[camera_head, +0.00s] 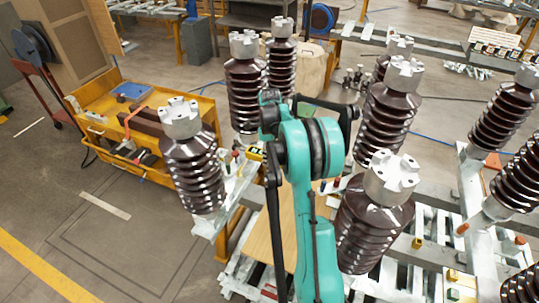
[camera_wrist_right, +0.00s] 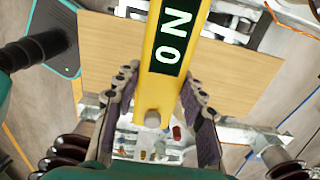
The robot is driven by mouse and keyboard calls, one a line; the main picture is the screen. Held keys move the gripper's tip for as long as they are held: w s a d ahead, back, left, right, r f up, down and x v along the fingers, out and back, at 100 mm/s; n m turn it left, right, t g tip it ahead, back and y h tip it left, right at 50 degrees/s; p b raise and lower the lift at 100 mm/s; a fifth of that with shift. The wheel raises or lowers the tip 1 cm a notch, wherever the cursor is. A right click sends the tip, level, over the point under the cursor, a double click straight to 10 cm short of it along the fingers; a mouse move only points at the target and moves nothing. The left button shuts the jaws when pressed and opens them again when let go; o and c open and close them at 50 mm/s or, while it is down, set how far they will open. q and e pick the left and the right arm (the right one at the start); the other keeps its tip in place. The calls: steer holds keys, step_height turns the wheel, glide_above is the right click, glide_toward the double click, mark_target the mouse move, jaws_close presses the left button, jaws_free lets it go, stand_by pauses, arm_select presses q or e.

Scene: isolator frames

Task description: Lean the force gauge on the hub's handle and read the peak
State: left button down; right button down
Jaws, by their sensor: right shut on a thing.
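In the right wrist view my right gripper (camera_wrist_right: 158,82) is shut on the force gauge (camera_wrist_right: 194,10), a yellow bar with a pale rounded tip. Its dark green display shows a white "0 N", turned sideways. The gauge lies between the two finger pads. In the head view my teal right arm rises through the middle and hides its own gripper. I cannot make out the hub or its handle for certain in either view. My left gripper is not in view.
Brown ribbed insulators (camera_head: 361,236) with grey metal caps stand on steel frames around my arm. A wooden board (camera_head: 262,238) lies below it and also shows in the wrist view (camera_wrist_right: 108,52). A yellow cart (camera_head: 90,123) stands at the left. The floor at lower left is clear.

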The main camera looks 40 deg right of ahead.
step_height(320, 180, down, 14)
steer(key=w+a+b, duration=0.1)
steer(key=w+b, duration=0.1)
steer(key=b, duration=0.7)
steer(key=shift+w+a+b, duration=0.15)
steer(key=shift+w+b, duration=0.05)
steer(key=shift+b, duration=0.1)
stand_by(0.4)
steer(key=shift+w+a+r, duration=0.1)
steer(key=shift+w+a, duration=0.2)
steer(key=shift+w, duration=0.2)
steer(key=shift+w+a, duration=0.25)
steer(key=shift+w, duration=0.25)
stand_by(1.3)
steer(key=shift+s+d, duration=0.45)
steer(key=shift+s, duration=0.3)
steer(key=shift+s+d, duration=0.3)
steer(key=shift+s, duration=0.4)
steer(key=shift+s+d, duration=0.35)
steer(key=shift+s, duration=0.3)
steer(key=shift+r+p, duration=4.5)
steer(key=shift+r, duration=2.95)
